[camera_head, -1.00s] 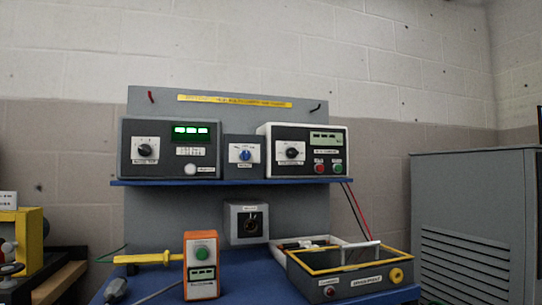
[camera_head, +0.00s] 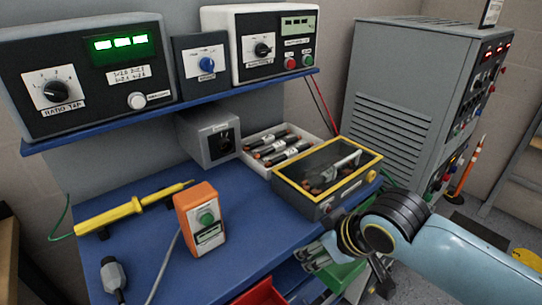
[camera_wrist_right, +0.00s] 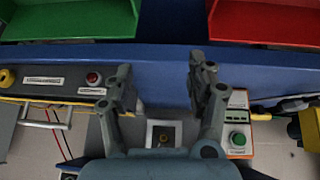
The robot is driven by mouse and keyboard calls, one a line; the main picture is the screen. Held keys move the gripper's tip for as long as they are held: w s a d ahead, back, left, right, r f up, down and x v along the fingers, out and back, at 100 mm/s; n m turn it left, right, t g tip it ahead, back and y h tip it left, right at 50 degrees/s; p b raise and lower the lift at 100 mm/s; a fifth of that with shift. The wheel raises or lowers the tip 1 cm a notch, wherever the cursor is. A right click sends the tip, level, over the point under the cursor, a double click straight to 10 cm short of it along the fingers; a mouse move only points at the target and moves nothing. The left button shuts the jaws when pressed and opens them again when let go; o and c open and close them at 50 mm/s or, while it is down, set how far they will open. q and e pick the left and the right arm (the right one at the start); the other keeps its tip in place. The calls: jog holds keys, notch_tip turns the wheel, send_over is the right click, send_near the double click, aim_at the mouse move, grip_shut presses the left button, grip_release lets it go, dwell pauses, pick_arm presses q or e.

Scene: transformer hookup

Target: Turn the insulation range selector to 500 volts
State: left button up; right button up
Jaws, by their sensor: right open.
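The white-framed tester (camera_head: 236,60) stands on the blue shelf at the right end. It has a black selector knob (camera_head: 263,50), a display, and red and green buttons. Its label is too small to read surely, and I cannot tell the knob's setting. My right gripper (camera_head: 318,256) is low at the front of the bench, below and apart from the tester. In the right wrist view the right gripper (camera_wrist_right: 162,76) has its fingers wide apart with nothing between them. My left gripper is not in view.
On the shelf are a blue-knob box (camera_head: 188,75) and a ratio tap unit (camera_head: 50,65). Below are a grey socket box (camera_head: 195,138), a yellow-rimmed case (camera_head: 288,192), a fuse tray (camera_head: 256,165), an orange box (camera_head: 212,232) and a yellow probe (camera_head: 105,215).

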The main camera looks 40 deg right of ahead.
jog(key=w+d+r+t+y+p, duration=0.1)
jog(key=w+d+r+t, duration=0.15)
jog(key=w+r, duration=0.4)
jog(key=w+d+r+t+p, duration=0.1)
jog(key=w+d+r+t, duration=0.15)
jog(key=w+r, duration=0.45)
pick_arm(q)
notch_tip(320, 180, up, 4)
jog(key=p, duration=0.2)
pick_arm(e)
jog(key=t, duration=0.6)
send_near(267, 51)
jog(key=shift+t+y, duration=0.3)
jog(key=w+b, duration=0.2)
jog(key=w, duration=0.1)
jog(key=w+b, duration=0.4)
jog(key=w, duration=0.1)
jog(key=shift+w+a+f, duration=0.1)
jog(key=shift+w+f, duration=0.25)
jog(key=shift+w, duration=0.55)
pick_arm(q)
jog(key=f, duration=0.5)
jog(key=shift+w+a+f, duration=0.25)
pick_arm(e)
jog(key=shift+a, duration=0.1)
jog(key=c, duration=1.2)
